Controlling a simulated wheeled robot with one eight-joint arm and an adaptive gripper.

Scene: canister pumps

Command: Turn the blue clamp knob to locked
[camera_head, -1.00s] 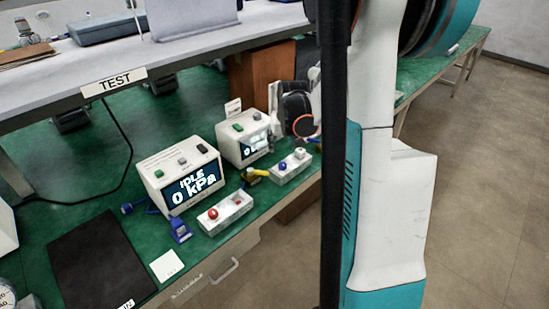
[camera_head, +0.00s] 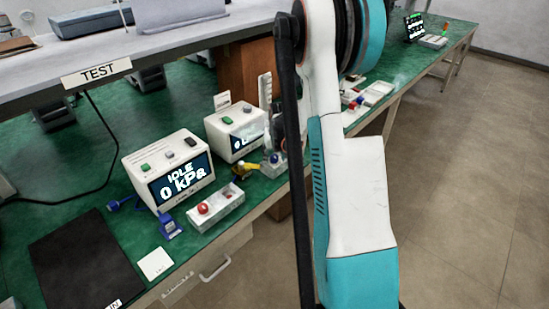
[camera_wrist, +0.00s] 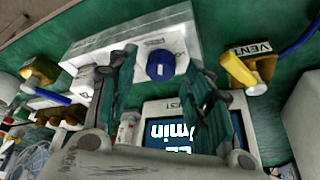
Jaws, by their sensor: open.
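The blue clamp knob (camera_wrist: 160,65) sits on a pale fixture box (camera_wrist: 110,45) in the wrist view, with a white plate around it. In the head view the blue knob (camera_head: 273,158) shows small on the far fixture, partly covered by my arm. My gripper (camera_wrist: 160,57) is open, with one dark finger on each side of the knob in the wrist picture. I cannot tell whether the fingers touch it or how far above it they are. The knob's lock marking is too small to read.
A yellow valve lever labelled VENT (camera_wrist: 240,70) is close to the right of the knob. A display unit (camera_head: 236,132) stands behind the fixture. Another display reads IDLE 0 kPa (camera_head: 180,180), beside a fixture with a red knob (camera_head: 203,208). A black mat (camera_head: 80,260) lies front left.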

